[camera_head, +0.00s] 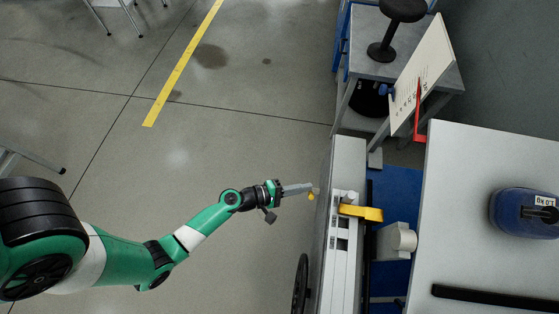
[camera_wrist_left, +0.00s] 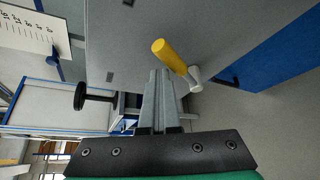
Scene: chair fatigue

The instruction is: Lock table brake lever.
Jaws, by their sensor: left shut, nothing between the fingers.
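The brake lever, with a yellow grip (camera_wrist_left: 170,56) and a pale grey arm, sits on the grey side panel in the left wrist view. In the head view only a small yellow bit of it (camera_head: 311,196) shows, just below my left fingertips. My left gripper (camera_head: 315,189) is shut and empty at the side of the bench. In the left wrist view its fingertips (camera_wrist_left: 160,72) lie just left of the lever; I cannot tell whether they touch it. My right gripper is in no view.
A white bench frame (camera_head: 346,165) with a thicker yellow handle (camera_head: 362,213) stands right of the gripper. A black handwheel (camera_head: 300,285) is below. A grey table (camera_head: 480,170) with a blue weight (camera_head: 520,212) is at right.

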